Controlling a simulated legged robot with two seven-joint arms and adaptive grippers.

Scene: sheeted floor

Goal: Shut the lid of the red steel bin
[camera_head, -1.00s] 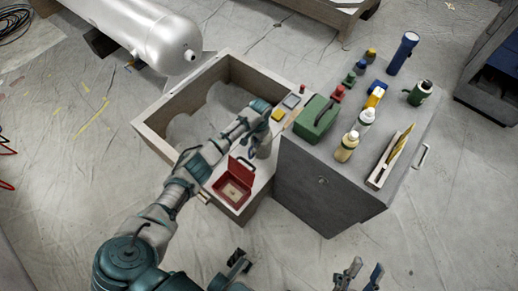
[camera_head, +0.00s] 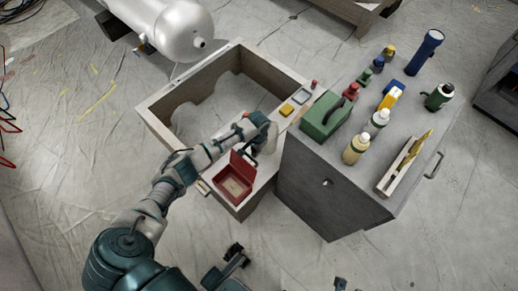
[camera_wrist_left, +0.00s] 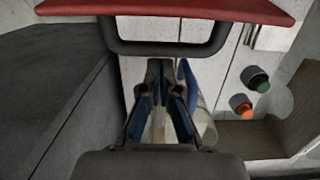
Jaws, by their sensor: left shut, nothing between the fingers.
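The red steel bin (camera_head: 233,187) sits on the near corner of the wooden frame bench. Its red lid (camera_head: 243,166) stands raised at the bin's far side, so the inside shows. In the left wrist view the lid (camera_wrist_left: 180,8) crosses the top, with a dark handle loop (camera_wrist_left: 170,48) below it. My left gripper (camera_head: 264,146) is behind the raised lid, partly hidden in the head view. In the wrist view its fingers (camera_wrist_left: 160,80) are shut and empty, just below the handle; I cannot tell whether they touch it. Only a sliver of my right gripper (camera_head: 340,284) shows at the bottom edge.
A grey cabinet (camera_head: 315,190) stands to the right, carrying a green box (camera_head: 325,117), bottles, a blue torch (camera_head: 424,52) and a narrow tray (camera_head: 404,165). Yellow and grey small items lie on the bench behind the gripper. A silver tank (camera_head: 172,30) lies at the back left.

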